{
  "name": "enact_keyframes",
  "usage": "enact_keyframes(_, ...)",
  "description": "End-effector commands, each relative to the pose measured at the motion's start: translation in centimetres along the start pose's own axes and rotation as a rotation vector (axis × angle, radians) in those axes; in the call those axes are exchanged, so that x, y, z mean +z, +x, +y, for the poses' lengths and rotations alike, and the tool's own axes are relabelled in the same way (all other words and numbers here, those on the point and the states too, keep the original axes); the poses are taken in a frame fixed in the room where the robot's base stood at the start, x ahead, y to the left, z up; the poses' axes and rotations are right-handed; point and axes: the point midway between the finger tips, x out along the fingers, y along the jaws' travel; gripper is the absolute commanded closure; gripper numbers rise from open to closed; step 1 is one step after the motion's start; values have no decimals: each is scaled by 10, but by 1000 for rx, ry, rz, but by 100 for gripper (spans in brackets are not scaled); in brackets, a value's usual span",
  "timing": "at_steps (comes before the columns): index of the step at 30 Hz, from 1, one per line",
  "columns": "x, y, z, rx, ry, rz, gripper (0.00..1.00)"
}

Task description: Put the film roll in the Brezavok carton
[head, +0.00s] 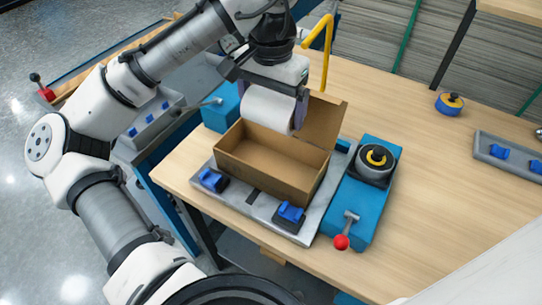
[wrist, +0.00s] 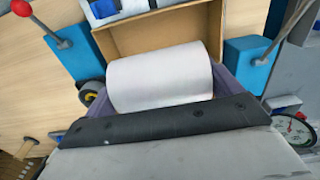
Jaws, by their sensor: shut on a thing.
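A white film roll (head: 268,108) is held between the fingers of my gripper (head: 272,100). It hangs over the back part of an open brown carton (head: 272,166) in the head view. In the wrist view the film roll (wrist: 160,82) lies sideways between the fingers, with the carton (wrist: 150,40) just beyond it. The carton's inside looks empty where it shows; its back part is hidden by the roll and gripper. One flap (head: 322,122) stands up at the back right. No name can be read on the carton.
The carton sits on a grey plate (head: 235,200) with blue clamps (head: 290,212) in front. A blue block with a red-knobbed lever (head: 342,241) stands at the right. A yellow bent bar (head: 328,50) rises behind the gripper.

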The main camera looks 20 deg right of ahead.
Motion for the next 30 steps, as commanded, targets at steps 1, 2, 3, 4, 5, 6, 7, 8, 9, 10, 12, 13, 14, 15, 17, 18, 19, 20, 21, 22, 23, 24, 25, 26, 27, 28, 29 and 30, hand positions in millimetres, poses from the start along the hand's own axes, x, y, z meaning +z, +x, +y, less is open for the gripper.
enact_keyframes(1, 1, 15, 1, 5, 2, -1, 37)
enact_keyframes(2, 0, 23, 0, 5, 1, -2, 37)
enact_keyframes(3, 1, 34, 1, 6, 2, -1, 37)
enact_keyframes(4, 1, 42, 0, 4, 1, -1, 37)
enact_keyframes(5, 1, 49, 0, 2, -1, -2, 37)
enact_keyframes(6, 1, 60, 0, 1, -1, -2, 37)
enact_keyframes(7, 1, 67, 0, 2, 0, -2, 37)
enact_keyframes(8, 1, 74, 0, 0, -1, -2, 37)
enact_keyframes(9, 1, 83, 0, 1, 0, -2, 37)
enact_keyframes(10, 1, 88, 0, 1, 0, -1, 37)
enact_keyframes(12, 0, 99, 0, 1, 0, 0, 37)
enact_keyframes(13, 0, 102, 0, 0, 0, 0, 37)
enact_keyframes(14, 0, 105, 0, -1, 0, 0, 37)
enact_keyframes(15, 0, 108, 0, -1, 0, 1, 37)
enact_keyframes(17, 0, 110, 0, 0, 0, 1, 37)
enact_keyframes(18, 0, 113, 0, 0, 0, 1, 37)
enact_keyframes(19, 0, 116, 0, 0, 0, 0, 37)
enact_keyframes(20, 0, 119, 0, 0, 0, 0, 37)
enact_keyframes(21, 1, 124, 0, 0, -1, 0, 37)
enact_keyframes(22, 0, 129, 0, 1, -1, -1, 37)
enact_keyframes(23, 0, 134, 0, 1, -1, -1, 37)
enact_keyframes(24, 0, 140, 0, 0, -1, -1, 37)
enact_keyframes(25, 0, 143, 0, 0, 0, -1, 37)
enact_keyframes(26, 0, 146, 0, 1, 0, 0, 37)
enact_keyframes(27, 0, 148, 0, 0, 0, 1, 37)
enact_keyframes(28, 0, 148, 0, 0, 1, 2, 37)
enact_keyframes(29, 0, 148, 0, -1, 1, 2, 37)
enact_keyframes(30, 0, 148, 0, -1, 1, 2, 37)
